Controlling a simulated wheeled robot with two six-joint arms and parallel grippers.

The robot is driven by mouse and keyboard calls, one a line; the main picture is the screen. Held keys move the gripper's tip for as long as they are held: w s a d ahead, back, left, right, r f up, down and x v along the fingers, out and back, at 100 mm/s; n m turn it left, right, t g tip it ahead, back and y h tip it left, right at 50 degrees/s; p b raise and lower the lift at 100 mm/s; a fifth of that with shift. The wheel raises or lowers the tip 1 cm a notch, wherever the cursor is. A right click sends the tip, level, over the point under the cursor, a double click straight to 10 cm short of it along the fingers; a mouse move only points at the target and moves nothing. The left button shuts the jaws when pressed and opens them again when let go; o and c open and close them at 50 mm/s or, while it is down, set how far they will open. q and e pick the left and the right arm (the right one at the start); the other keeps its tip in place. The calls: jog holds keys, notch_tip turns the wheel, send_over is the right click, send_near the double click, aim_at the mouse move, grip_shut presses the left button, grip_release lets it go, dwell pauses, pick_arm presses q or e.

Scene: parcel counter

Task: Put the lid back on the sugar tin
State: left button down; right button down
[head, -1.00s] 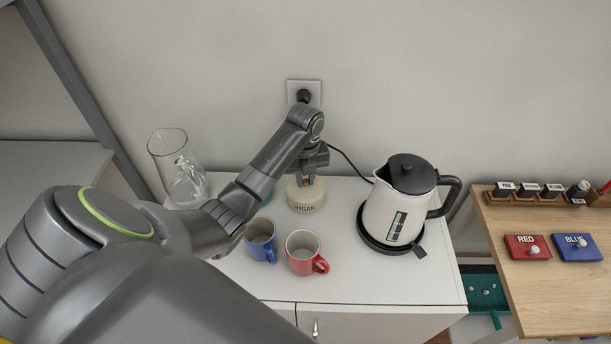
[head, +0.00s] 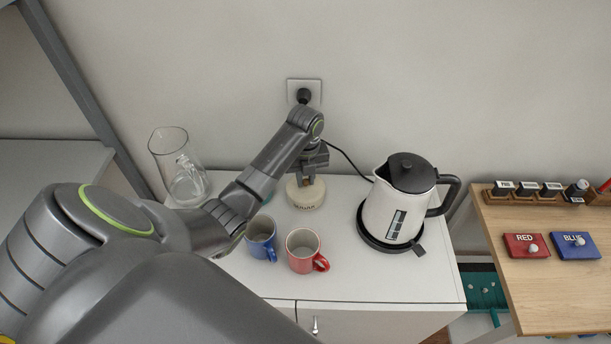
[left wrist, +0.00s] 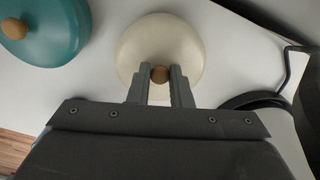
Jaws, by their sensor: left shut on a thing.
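In the left wrist view the cream lid (left wrist: 145,45) is a round disc under my left gripper (left wrist: 160,76). The fingers are shut on the lid's wooden knob (left wrist: 159,74). The lid is over the tin's top; I cannot tell whether it is fully seated. My right gripper is not in view.
A blue mug (head: 262,242) and a red mug (head: 303,255) stand in front of the tin. A glass jug (head: 172,160) is at left, a kettle (head: 396,208) at right. A teal lidded tin (left wrist: 50,28) is close beside the cream one, mostly hidden in the head view.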

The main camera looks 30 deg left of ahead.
pick_arm(q)
jog(key=shift+s+f, duration=0.15)
jog(key=shift+f, duration=0.05)
jog(key=c, duration=1.2)
grip_release()
jog(key=shift+d, duration=0.1)
jog(key=shift+c, duration=0.2)
jog(key=r, duration=0.6)
jog(key=shift+a+r, duration=0.15)
jog(key=shift+a, duration=0.05)
notch_tip(320, 180, up, 12)
jog(key=p, duration=1.1)
jog(key=shift+d+f+p, duration=0.25)
jog(key=shift+p, duration=0.1)
